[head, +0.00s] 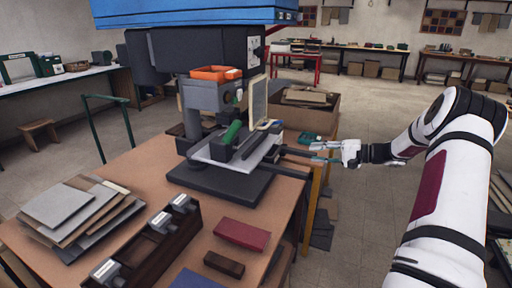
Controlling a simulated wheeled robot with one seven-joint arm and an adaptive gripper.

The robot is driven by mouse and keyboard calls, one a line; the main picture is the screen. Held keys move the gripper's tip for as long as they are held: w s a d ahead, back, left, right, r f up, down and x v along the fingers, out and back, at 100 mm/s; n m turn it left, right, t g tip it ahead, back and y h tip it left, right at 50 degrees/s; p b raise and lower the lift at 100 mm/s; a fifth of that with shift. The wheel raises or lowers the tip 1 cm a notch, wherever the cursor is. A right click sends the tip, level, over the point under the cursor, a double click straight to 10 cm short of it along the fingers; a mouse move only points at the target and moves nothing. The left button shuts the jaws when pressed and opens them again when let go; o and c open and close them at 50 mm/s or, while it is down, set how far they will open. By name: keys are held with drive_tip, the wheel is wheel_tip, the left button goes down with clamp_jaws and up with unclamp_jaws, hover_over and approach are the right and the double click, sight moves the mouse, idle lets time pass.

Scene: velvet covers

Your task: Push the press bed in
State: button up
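A dark foil press (210,100) with a blue top stands on the brown table. Its press bed (222,157), a light grey plate, sticks out toward the front right over the dark base (215,182). A green-handled part (231,132) and an upright pale panel (258,101) are on or beside the bed. Dark rails (297,153) reach right from the bed. My gripper (314,152) is right of the bed near these rails, pointing left. Its fingers look apart with nothing between them. I cannot tell whether it touches the rails.
On the brown table (145,160) lie stacked boards (70,205), a dark rack of metal-ended tools (150,240), a maroon block (241,234) and a dark brown block (223,264). A cardboard box (305,115) stands behind my gripper. Open floor lies right of the table.

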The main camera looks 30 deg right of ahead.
drive_tip(key=x, duration=1.4)
clamp_jaws()
